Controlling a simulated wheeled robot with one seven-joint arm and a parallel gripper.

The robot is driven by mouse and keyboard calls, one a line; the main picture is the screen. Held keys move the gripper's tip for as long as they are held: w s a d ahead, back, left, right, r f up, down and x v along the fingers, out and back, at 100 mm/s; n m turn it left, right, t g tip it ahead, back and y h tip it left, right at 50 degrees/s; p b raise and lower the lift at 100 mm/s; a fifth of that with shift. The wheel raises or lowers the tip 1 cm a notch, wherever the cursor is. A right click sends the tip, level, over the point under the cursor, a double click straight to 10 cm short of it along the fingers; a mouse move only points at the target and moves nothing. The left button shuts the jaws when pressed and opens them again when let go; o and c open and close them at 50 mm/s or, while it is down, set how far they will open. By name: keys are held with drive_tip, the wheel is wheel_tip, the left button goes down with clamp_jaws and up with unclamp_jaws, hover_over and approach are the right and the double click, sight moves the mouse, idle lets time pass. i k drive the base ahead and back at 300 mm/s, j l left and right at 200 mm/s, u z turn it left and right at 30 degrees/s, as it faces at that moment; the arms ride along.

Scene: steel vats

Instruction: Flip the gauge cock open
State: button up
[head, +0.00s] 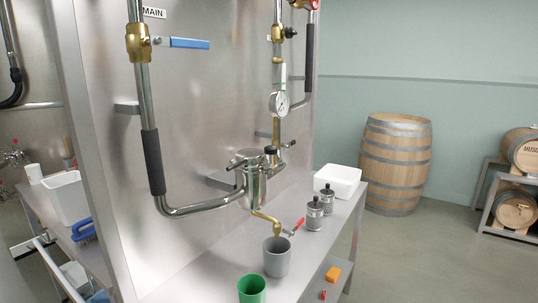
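A round white-faced pressure gauge (279,103) sits on the vertical pipe right of centre. Above it on the same line is a brass valve body (278,33) with a small black handle (290,32) pointing right. No label marks this valve, so I cannot tell for sure that it is the gauge cock, nor whether it is open. My gripper is not in view.
A brass valve (138,43) with a blue lever (190,43) is by the MAIN label (154,12). Below, a brass spout (272,224) with a red lever (297,228) hangs over a grey cup (277,258). Floor at right is open.

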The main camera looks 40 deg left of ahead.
sight(289, 143)
drive_tip(key=i+u, duration=0.25)
drive_tip(key=u, duration=0.15)
drive_tip(key=i+u, duration=0.3)
drive_tip(key=u, duration=0.15)
drive_tip(key=i+l+u, duration=0.2)
drive_tip(key=u, duration=0.2)
drive_tip(key=i+l+u, duration=0.2)
drive_tip(key=u, duration=0.2)
drive_tip(key=i+l, duration=0.05)
